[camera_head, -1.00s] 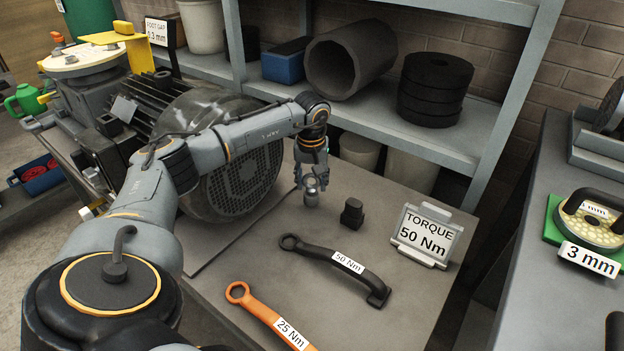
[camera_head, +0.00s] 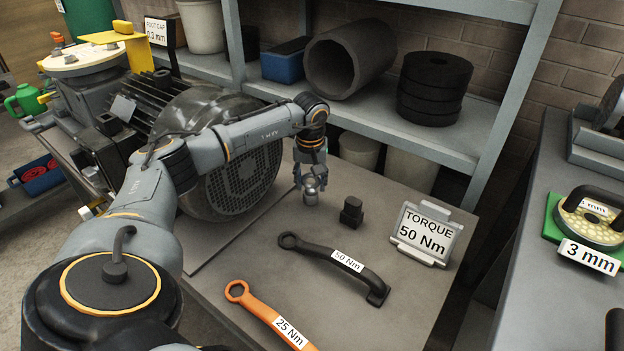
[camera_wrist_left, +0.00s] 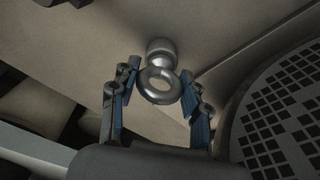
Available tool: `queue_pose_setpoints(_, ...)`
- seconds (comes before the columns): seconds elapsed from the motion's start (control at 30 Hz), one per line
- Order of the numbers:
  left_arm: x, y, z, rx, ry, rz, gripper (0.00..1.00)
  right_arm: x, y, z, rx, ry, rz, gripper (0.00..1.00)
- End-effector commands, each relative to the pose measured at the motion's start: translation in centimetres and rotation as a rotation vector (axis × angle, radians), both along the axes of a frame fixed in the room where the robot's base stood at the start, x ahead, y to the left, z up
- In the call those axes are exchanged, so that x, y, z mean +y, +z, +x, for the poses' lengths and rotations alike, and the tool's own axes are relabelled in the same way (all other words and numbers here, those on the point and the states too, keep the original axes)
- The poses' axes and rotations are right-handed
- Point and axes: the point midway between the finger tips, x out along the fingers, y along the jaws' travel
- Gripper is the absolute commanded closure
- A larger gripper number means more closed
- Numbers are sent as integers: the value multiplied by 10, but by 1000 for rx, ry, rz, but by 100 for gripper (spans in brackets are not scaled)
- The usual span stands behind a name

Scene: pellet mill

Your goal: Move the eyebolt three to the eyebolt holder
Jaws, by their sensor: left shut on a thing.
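A metal eyebolt (camera_wrist_left: 160,85) with a round ring and a thicker rounded part beyond it sits between the fingertips in the left wrist view. My left gripper (camera_head: 310,178) points down over the grey table, beside the motor, and is shut on the eyebolt. The eyebolt (camera_head: 310,191) shows below the fingers in the head view; whether it touches the table I cannot tell. My left gripper's blue-padded fingers (camera_wrist_left: 160,92) flank the ring. I cannot tell which thing is the eyebolt holder. My right gripper is not in view.
A small black block (camera_head: 351,212) stands right of the gripper. A black 50 Nm wrench (camera_head: 330,262), an orange 25 Nm wrench (camera_head: 262,310) and a torque sign (camera_head: 424,233) are on the table. The motor (camera_head: 235,165) is close on the left, and a shelf (camera_head: 420,135) stands behind.

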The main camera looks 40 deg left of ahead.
Motion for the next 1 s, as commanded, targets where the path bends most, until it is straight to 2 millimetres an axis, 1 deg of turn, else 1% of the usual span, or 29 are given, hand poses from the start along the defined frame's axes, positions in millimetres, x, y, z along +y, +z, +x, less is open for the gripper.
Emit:
queue_pose_setpoints(0.03,1,-6,-1,7,1,0,94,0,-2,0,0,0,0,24)
queue_pose_setpoints(0.1,1,-8,-2,9,2,-1,94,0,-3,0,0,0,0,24)
queue_pose_setpoints(0.33,1,-8,-2,10,2,-1,94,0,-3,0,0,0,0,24)
queue_pose_setpoints(0.37,1,-8,-2,10,2,-1,50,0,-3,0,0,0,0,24)
queue_pose_setpoints(0.4,1,-8,-2,10,2,-1,42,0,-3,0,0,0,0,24)
queue_pose_setpoints(0.47,1,-8,-2,10,2,-1,29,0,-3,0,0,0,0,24)
queue_pose_setpoints(0.5,1,-8,-2,10,2,-1,27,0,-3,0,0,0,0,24)
queue_pose_setpoints(0.7,1,-8,-2,11,2,-1,27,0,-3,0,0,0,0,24)
queue_pose_setpoints(0.77,1,-8,-2,12,2,-1,17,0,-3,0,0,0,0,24)
queue_pose_setpoints(0.8,1,-8,-2,12,2,-1,9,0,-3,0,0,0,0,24)
queue_pose_setpoints(0.83,1,-8,-2,12,2,-1,3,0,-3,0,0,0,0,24)
queue_pose_setpoints(0.87,1,-8,-2,12,2,-1,0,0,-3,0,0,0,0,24)
queue_pose_setpoints(1.0,2,-8,-2,12,2,-1,0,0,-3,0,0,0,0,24)
